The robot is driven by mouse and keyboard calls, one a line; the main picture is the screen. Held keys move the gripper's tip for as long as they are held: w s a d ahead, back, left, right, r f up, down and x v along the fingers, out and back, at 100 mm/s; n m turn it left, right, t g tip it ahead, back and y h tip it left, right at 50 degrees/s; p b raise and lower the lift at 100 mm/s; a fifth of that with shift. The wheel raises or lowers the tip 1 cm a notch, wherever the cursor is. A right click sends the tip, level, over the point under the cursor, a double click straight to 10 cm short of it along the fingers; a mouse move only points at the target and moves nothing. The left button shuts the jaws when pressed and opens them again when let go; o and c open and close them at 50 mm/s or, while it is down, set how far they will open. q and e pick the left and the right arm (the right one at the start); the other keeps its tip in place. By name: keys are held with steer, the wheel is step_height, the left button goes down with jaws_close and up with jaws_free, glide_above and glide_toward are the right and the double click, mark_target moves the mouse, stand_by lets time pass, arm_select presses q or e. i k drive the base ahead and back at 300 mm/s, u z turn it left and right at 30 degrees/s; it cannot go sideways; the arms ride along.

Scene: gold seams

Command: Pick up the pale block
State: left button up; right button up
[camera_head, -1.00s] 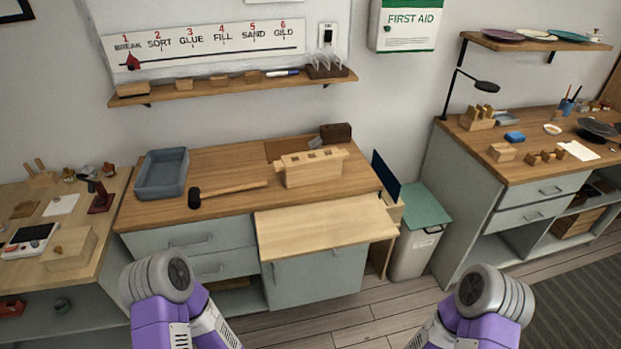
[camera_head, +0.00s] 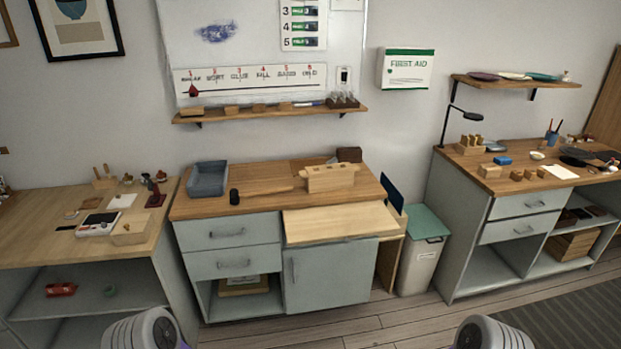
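Several pale wooden blocks are in view, and I cannot tell which one is the pale block. A long pale block with notches along its top (camera_head: 331,180) stands on the middle workbench (camera_head: 225,205). A pale box-like block (camera_head: 131,231) sits at the front of the left table. A small pale block (camera_head: 489,171) lies on the right workbench. Small blocks (camera_head: 259,108) sit on the wall shelf. Only rounded parts of my two arms show at the bottom edge, apart from all blocks. Neither gripper is in view.
A mallet (camera_head: 265,190) and a grey-blue tray (camera_head: 207,180) lie on the middle bench, with a pale pull-out board (camera_head: 340,222) at its front. A lidded bin (camera_head: 424,250) stands between the middle and right benches. Wooden floor is open in front.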

mark_target(336, 176)
steer(key=u, duration=0.65)
steer(key=i, duration=1.45)
steer(key=z, duration=0.4)
